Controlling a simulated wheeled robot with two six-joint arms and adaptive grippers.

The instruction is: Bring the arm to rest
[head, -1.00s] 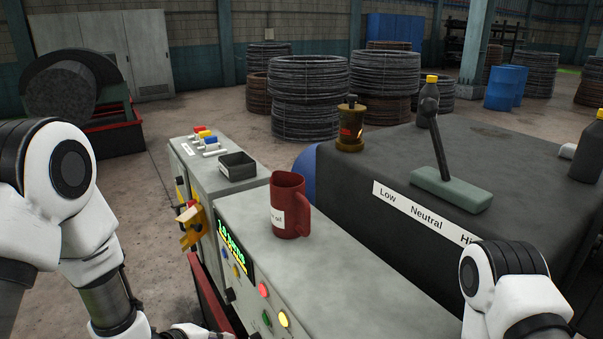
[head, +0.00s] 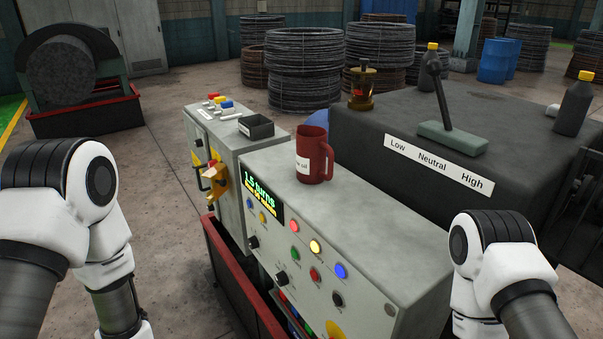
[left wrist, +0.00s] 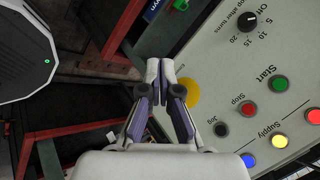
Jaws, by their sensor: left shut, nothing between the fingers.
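My left arm (head: 95,215) comes down the left side of the head view and runs out at the bottom edge, so its gripper is hidden there. In the left wrist view my left gripper (left wrist: 160,66) is shut and empty. Its fingertips appear in front of the lower edge of the control panel (left wrist: 225,75), over part of a yellow disc (left wrist: 190,92); I cannot tell the gap. My right arm (head: 490,265) is at the lower right, and its gripper is out of view.
The control cabinet (head: 350,235) has buttons, knobs and a display reading 1.5 turns. A red mug (head: 313,160) stands on it. A lever (head: 440,95) rises from the dark housing behind. A red metal frame (head: 235,285) runs beside the cabinet; open floor lies left.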

